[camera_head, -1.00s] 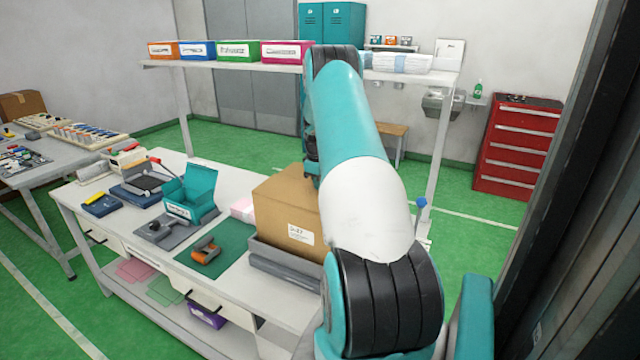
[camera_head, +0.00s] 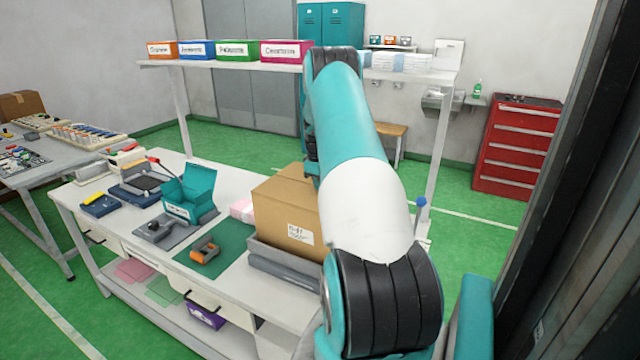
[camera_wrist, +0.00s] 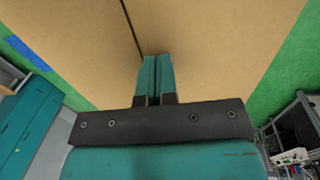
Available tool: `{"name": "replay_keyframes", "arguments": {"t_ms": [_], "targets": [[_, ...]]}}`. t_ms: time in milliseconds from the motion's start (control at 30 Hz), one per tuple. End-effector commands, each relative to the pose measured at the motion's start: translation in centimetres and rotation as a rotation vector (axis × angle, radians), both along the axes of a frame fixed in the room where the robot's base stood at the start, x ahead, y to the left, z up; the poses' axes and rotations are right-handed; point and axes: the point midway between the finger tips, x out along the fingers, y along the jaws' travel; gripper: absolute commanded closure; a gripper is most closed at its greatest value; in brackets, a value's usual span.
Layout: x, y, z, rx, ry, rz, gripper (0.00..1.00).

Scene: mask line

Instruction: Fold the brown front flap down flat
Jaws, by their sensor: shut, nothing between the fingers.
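A brown cardboard box (camera_head: 284,208) with a white label stands in a grey tray (camera_head: 262,246) on the workbench. In the head view my arm hides its right side, and the front flap cannot be told apart. In the wrist view the brown cardboard top (camera_wrist: 215,50) fills most of the picture, with a dark narrow seam (camera_wrist: 131,25) between two panels. My gripper (camera_wrist: 156,62) is shut and empty, its teal fingertips over the cardboard by the seam's near end. I cannot tell whether they touch it. The head view does not show my gripper.
An orange-and-grey tape tool (camera_head: 205,249) lies on a green mat (camera_head: 222,236) left of the box. An open teal box (camera_head: 188,194) stands farther left. A shelf (camera_head: 240,65) with coloured boxes spans above the bench's back.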

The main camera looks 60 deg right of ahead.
Motion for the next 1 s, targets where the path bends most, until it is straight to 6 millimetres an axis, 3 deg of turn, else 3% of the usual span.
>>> {"name": "replay_keyframes", "arguments": {"t_ms": [300, 700, 1000], "targets": [[0.9, 0.6, 4.7, -0.005, -0.003, 0.013, 1.00], [0.9, 0.6, 12.5, -0.003, -0.003, 0.013, 1.00], [0.9, 0.6, 13.8, -0.002, -0.001, 0.014, 1.00]]}}
